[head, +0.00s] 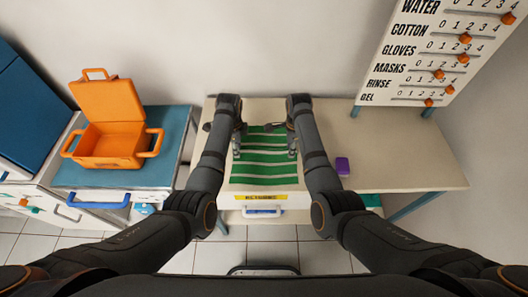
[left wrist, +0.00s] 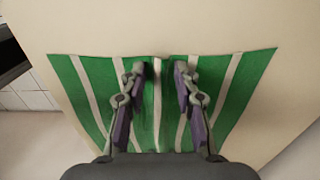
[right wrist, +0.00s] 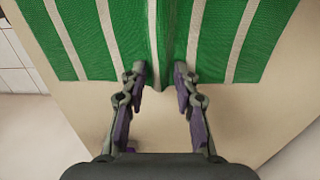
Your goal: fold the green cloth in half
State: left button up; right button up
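The green cloth (head: 264,172) with white stripes lies spread on the table between my two arms. My left gripper (head: 237,148) is at its left side; in the left wrist view the gripper (left wrist: 160,72) is open over the cloth (left wrist: 248,80), with a small raised crease between its fingers. My right gripper (head: 292,146) is at the cloth's right side. In the right wrist view the right gripper (right wrist: 160,75) is open at the cloth's near edge, and a raised crease of the cloth (right wrist: 120,30) lies between its fingertips. Whether the fingers touch the cloth is unclear.
The table (head: 405,160) is clear to the right except for a small purple block (head: 342,166). An open orange box (head: 108,145) stands on a blue-topped cabinet (head: 165,170) at the left. A board with sliders (head: 435,50) stands at the back right.

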pick_arm(q)
jog(key=shift+s+f, duration=0.1)
jog(key=shift+f, duration=0.1)
grip_shut()
pick_arm(e)
jog(key=shift+s+f, duration=0.1)
jog(key=shift+f, duration=0.1)
grip_shut()
